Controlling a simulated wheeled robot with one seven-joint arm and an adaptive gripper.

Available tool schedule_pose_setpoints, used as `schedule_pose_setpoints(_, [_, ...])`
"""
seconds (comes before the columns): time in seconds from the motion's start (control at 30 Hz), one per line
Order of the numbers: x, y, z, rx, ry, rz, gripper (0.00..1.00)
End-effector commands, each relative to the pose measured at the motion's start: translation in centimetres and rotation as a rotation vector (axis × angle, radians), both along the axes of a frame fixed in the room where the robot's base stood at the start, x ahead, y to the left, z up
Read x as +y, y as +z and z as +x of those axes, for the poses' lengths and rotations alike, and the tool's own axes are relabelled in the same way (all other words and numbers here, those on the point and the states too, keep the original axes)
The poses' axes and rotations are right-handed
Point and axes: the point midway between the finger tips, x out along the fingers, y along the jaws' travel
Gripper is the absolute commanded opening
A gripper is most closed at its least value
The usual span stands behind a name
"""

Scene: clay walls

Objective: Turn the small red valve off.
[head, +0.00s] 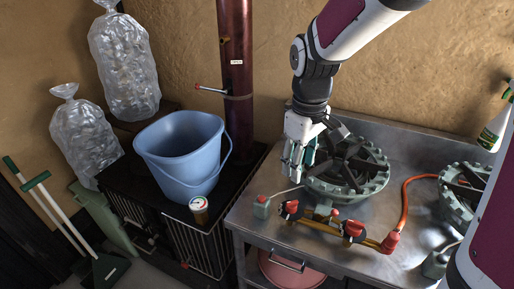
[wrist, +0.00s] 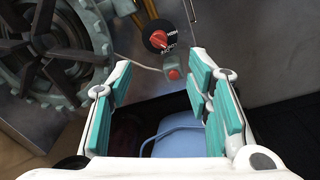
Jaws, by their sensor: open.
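A small red valve knob (head: 291,207) on a black dial sits at the left end of the brass burner pipe, at the table's front. In the wrist view the red knob (wrist: 159,40) shows beyond my fingertips, with white lettering too small to read surely. A second red knob (head: 353,229) sits farther right on the pipe. My gripper (head: 293,170) hangs above and behind the left knob, beside the left burner. Its teal-padded fingers (wrist: 157,72) are open, with nothing between them, and do not appear to touch the knob.
A small box with a red button (wrist: 173,73) lies close to the knob; it also shows in the head view (head: 261,205). The green burner (head: 345,190) is beside my gripper. A blue bucket (head: 183,150) and a can (head: 199,211) stand left. A red-tipped lever (head: 208,89) is on the copper pipe.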

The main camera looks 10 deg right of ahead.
Motion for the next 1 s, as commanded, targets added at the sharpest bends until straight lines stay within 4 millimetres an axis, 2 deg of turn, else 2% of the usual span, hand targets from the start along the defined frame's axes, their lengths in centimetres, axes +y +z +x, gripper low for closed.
schedule_pose_setpoints(0.03, [0.1,-1.1,0.7,0.012,0.017,-0.007,0.46])
schedule_pose_setpoints(0.1, [0.1,-1.7,1.2,0.022,0.034,-0.014,0.46])
schedule_pose_setpoints(0.37, [0.0,-3.8,1.5,0.028,0.044,-0.018,0.46])
schedule_pose_setpoints(0.8, [-0.4,-12.2,1.7,0.030,0.043,-0.018,0.46])
schedule_pose_setpoints(1.0, [-0.5,-14.8,1.8,0.027,0.043,-0.017,0.46])
